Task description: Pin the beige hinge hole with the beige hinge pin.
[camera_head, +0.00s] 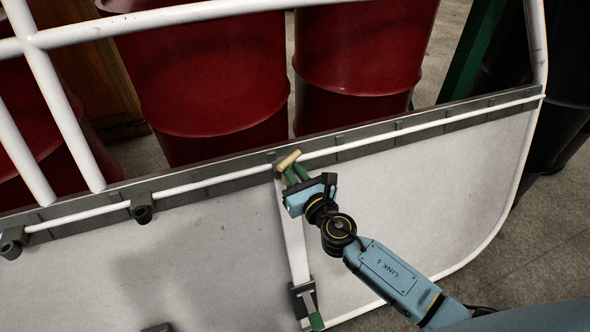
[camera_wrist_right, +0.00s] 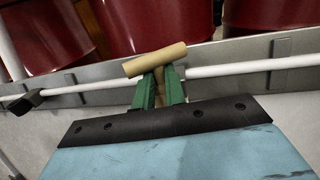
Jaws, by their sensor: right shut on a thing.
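The beige hinge pin (camera_head: 289,160) is a short, pale rod with a round end. My right gripper (camera_head: 297,174) is shut on it, with the rod lying across the tips of the green fingers. It also shows in the right wrist view (camera_wrist_right: 154,60), tilted up to the right, with a brownish part between the fingers (camera_wrist_right: 162,88). The pin is in front of the white rail, near a small grey bracket (camera_head: 275,158). I cannot make out a beige hinge hole; it may be hidden behind the pin or gripper. My left gripper is not in view.
A white panel (camera_head: 215,235) with a grey edge strip and white rail (camera_head: 385,134) crosses the view. Red drums (camera_head: 205,75) stand behind.

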